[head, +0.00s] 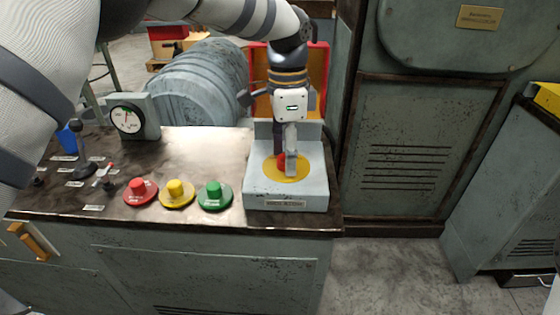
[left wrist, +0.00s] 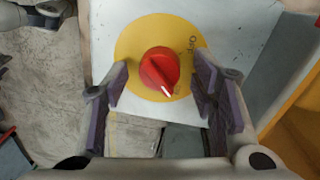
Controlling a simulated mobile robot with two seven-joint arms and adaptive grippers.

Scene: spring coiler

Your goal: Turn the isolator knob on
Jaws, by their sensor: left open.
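The isolator knob (left wrist: 159,70) is red with a white pointer mark, on a round yellow plate (left wrist: 135,40). In the left wrist view the white mark points down and slightly right. Lettering on the plate is partly legible. In the head view the yellow plate (head: 298,172) sits on a grey box (head: 287,202) at the right end of the console, and the knob is mostly hidden by my gripper. My left gripper (head: 286,165) is right over the knob, fingers pointing down. In the left wrist view its open fingers (left wrist: 162,88) stand either side of the knob, with gaps.
Red (head: 141,189), yellow (head: 177,190) and green (head: 214,193) buttons line the console's front edge, left of the isolator box. A dial gauge (head: 128,119) and a black lever (head: 79,145) stand further left. The console top (head: 200,150) behind the buttons is clear.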

